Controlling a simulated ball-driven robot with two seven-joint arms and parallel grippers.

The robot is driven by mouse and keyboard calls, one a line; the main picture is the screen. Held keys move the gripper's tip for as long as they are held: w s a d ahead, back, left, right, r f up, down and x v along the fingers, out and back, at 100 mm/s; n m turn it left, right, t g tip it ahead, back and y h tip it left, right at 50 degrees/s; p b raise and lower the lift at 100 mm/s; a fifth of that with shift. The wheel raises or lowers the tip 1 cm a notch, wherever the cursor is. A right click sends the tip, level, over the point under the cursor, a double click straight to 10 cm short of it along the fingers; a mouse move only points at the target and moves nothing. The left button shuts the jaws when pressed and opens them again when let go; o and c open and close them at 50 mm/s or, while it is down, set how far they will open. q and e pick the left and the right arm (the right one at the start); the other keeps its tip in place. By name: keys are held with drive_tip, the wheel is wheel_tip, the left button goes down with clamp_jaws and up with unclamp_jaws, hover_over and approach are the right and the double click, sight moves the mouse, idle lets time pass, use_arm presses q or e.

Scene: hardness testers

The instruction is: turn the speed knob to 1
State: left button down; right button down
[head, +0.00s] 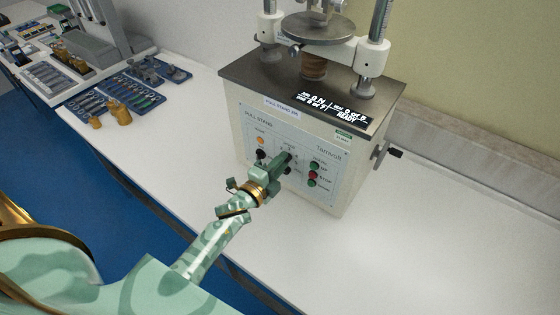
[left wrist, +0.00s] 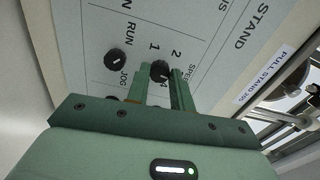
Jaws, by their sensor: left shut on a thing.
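The speed knob (left wrist: 160,71) is a small black round knob on the tester's pale front panel (left wrist: 100,22). In the left wrist view the numbers 1 and 2 are printed beside it, and the word SPEED is partly covered. My left gripper (left wrist: 158,82) is shut on the knob, one green finger on each side. I cannot tell clearly which number the pointer faces. In the head view my left gripper (head: 287,158) reaches the middle of the panel and hides most of the knob. My right gripper is in neither view.
A second black knob (left wrist: 117,62), marked RUN and JOG, sits beside the speed knob. Green and red buttons (head: 313,175) are at the panel's right. The tester (head: 235,110) stands on a white bench (head: 400,245), clear at right. Blue tool trays (head: 125,90) lie at left.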

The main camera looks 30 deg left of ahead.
use_arm(q)
drive_tip(key=n+p, duration=0.3)
drive_tip(key=n, duration=0.9)
drive_tip(key=n+p, duration=0.3)
drive_tip(key=n, duration=1)
drive_tip(key=shift+s+d+f+p, duration=0.1)
drive_tip(key=shift+d+f+p, duration=0.1)
drive_tip(key=shift+p, duration=0.2)
drive_tip(key=shift+n, duration=0.3)
drive_tip(key=c, duration=1.2)
unclamp_jaws()
drive_tip(key=s+a+p, duration=0.1)
drive_tip(key=s+a, duration=0.1)
drive_tip(key=s, duration=1.4)
drive_tip(key=shift+a, duration=0.2)
drive_tip(key=shift+d, duration=0.1)
